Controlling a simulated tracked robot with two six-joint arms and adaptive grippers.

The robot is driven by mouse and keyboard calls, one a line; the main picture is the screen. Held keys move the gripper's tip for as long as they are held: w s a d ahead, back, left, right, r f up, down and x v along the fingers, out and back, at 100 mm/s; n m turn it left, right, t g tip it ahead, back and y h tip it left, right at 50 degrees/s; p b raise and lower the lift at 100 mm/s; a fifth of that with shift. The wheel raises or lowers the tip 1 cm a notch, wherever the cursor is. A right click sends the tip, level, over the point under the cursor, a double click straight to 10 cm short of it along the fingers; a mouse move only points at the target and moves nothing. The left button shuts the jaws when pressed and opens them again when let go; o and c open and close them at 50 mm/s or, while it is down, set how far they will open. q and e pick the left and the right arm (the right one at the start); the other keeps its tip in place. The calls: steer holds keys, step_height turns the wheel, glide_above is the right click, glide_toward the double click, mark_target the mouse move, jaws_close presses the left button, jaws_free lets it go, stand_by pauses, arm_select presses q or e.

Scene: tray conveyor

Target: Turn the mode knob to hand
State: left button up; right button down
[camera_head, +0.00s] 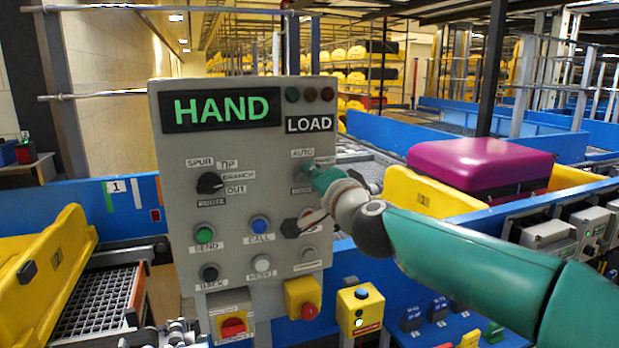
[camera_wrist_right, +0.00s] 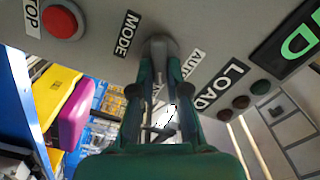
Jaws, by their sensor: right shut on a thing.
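The grey control panel (camera_head: 175,140) stands upright ahead of me. Its display (camera_head: 221,109) reads HAND in green, and a smaller sign beside it reads LOAD. The mode knob is at the panel's upper right, below the AUTO label, mostly hidden by my right gripper in the head view. My right gripper (camera_head: 313,176) reaches it from the right. In the right wrist view the two green fingers (camera_wrist_right: 158,66) are shut on the grey mode knob (camera_wrist_right: 158,46), between the MODE and AUTO labels. The knob's exact pointing is hard to tell. My left gripper is not in view.
The black route knob (camera_head: 209,183) and several push buttons sit left of and below the mode knob. A magenta suitcase (camera_head: 480,163) lies in a yellow tray behind my right arm. Another yellow tray (camera_head: 45,275) is at left.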

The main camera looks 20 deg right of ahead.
steer(key=shift+d+f, duration=0.1)
steer(key=shift+f, duration=0.05)
steer(key=c, duration=1.2)
jaws_free()
steer(key=shift+o, duration=0.2)
steer(key=s, duration=1.2)
steer(key=shift+d, duration=0.2)
